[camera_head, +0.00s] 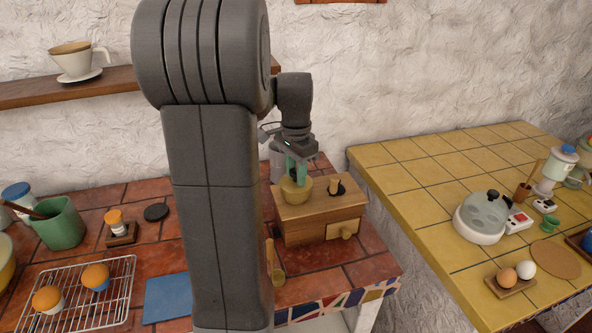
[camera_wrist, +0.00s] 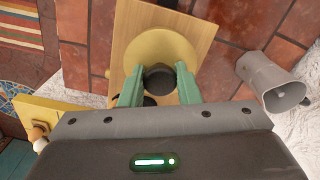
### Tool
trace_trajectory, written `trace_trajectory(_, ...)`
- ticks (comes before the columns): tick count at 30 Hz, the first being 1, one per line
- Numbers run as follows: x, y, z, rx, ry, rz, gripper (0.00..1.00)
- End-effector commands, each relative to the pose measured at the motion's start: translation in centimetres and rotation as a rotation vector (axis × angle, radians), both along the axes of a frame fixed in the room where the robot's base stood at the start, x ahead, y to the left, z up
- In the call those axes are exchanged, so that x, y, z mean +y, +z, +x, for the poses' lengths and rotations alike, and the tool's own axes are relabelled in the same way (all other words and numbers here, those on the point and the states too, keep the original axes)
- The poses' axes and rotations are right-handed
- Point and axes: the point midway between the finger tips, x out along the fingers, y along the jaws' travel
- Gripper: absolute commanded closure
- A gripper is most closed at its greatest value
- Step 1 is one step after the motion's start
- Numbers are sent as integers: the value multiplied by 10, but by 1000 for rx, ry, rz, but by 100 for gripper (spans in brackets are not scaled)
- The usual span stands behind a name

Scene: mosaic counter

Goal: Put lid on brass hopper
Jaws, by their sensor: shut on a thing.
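The brass hopper (camera_head: 296,193) sits on top of a wooden grinder box (camera_head: 318,212) on the red tiled counter. My gripper (camera_head: 297,178) points down right over it. In the wrist view, my green fingers (camera_wrist: 160,88) are shut on the dark knob (camera_wrist: 159,77) in the middle of a round brass-coloured lid (camera_wrist: 150,48). The lid covers the view of the hopper's mouth. It appears level and centred over the hopper; I cannot tell whether it rests on the rim or is just above it.
A grey metal cup (camera_wrist: 272,82) stands close by. A wire rack (camera_head: 85,290) and a green mug (camera_head: 60,225) are at left. The yellow tiled counter (camera_head: 420,180) lies right, across a gap.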

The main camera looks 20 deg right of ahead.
Motion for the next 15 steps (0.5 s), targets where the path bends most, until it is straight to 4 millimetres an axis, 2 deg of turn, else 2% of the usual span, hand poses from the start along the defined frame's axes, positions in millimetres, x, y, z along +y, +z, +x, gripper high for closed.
trace_trajectory(6, 0, 0, 0, 0, 0, 0, 93)
trace_trajectory(7, 0, 0, 0, 0, 0, 0, 65)
trace_trajectory(10, 0, 0, 0, 0, 0, 0, 45)
trace_trajectory(15, 0, 0, 0, 0, 0, 0, 45)
